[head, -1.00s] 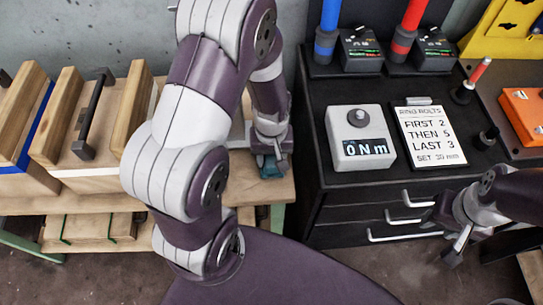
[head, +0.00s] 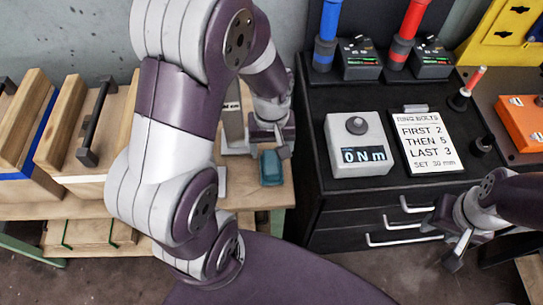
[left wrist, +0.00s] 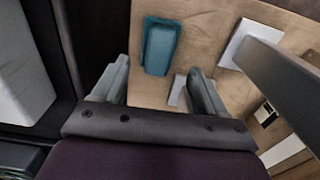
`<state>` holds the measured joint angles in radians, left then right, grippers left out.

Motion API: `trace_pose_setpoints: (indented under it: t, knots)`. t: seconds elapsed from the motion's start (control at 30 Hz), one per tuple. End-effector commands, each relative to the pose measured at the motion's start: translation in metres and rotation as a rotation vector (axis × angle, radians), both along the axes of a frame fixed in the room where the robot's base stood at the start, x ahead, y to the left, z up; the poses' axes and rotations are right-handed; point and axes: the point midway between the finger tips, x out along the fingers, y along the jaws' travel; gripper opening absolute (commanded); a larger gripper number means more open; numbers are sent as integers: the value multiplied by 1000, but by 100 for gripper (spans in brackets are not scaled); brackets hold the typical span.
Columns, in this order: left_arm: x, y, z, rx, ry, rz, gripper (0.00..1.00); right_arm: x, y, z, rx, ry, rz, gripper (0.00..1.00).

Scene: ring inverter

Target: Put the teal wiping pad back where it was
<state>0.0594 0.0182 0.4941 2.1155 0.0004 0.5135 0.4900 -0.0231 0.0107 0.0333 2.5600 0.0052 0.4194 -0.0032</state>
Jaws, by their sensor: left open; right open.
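The teal wiping pad (head: 270,168) lies on the wooden bench top near its right front corner. It shows in full in the left wrist view (left wrist: 160,46), ahead of the fingers and apart from them. My left gripper (head: 273,142) is open and empty, just behind and above the pad in the head view. Its two spread fingers also show in the left wrist view (left wrist: 159,86). My right gripper (head: 450,243) is open and empty in front of the black drawer cabinet, far from the pad.
The wooden bench (head: 245,197) ends just right of the pad, beside the black drawer cabinet (head: 330,205). A torque display box (head: 358,130) and a note card (head: 425,142) lie on the cabinet. Wooden cases (head: 85,160) stand at left. My left arm hides part of the bench.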

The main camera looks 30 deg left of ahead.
Motion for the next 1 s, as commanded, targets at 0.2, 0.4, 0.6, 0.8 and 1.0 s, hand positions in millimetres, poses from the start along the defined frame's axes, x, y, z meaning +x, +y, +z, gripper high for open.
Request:
trace_pose_setpoints:
  t: [0.2,0.4,0.6,0.8,1.0]
  knots:
    - [0,0,37,0,-1,-6,72,0,0,7,0,0,0,43]
    - [-28,-17,48,16,-83,-412,72,0,0,6,0,0,0,43]
    - [-39,-22,48,30,-117,-577,72,0,0,6,0,0,0,43]
    - [-38,-22,58,30,-117,-573,72,0,0,17,0,1,0,43]
    - [-38,-22,96,30,-117,-573,72,0,0,55,0,0,0,43]
